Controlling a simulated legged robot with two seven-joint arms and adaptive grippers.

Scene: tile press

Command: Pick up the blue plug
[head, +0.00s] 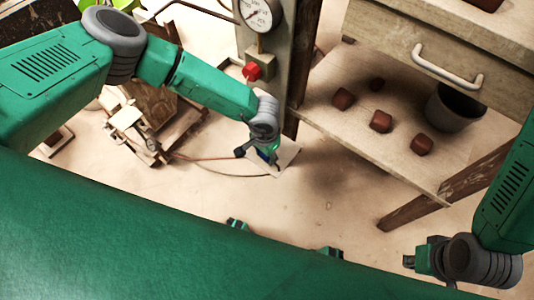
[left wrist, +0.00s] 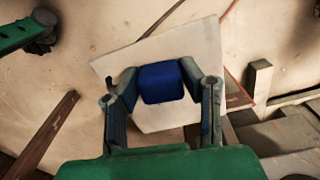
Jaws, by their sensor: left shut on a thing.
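The blue plug (left wrist: 161,83) is a small block with rounded edges, seen between the fingers of my left gripper (left wrist: 161,84) in the left wrist view. The fingers touch it on both sides, and the gripper is shut on it. A pale square plate (left wrist: 190,45) lies behind the plug; I cannot tell whether they touch. In the head view my left gripper (head: 263,156) is low over this plate (head: 287,160), and only a bit of blue shows. My right gripper (head: 416,262) is at the lower right, far from the plug; its finger opening is unclear.
A post with a gauge (head: 260,14) and a red knob (head: 251,71) stands behind my left gripper. A wooden shelf (head: 340,125) at the right bears several red-brown blocks and a dark pot (head: 455,108). A cable (head: 215,170) runs near the plate.

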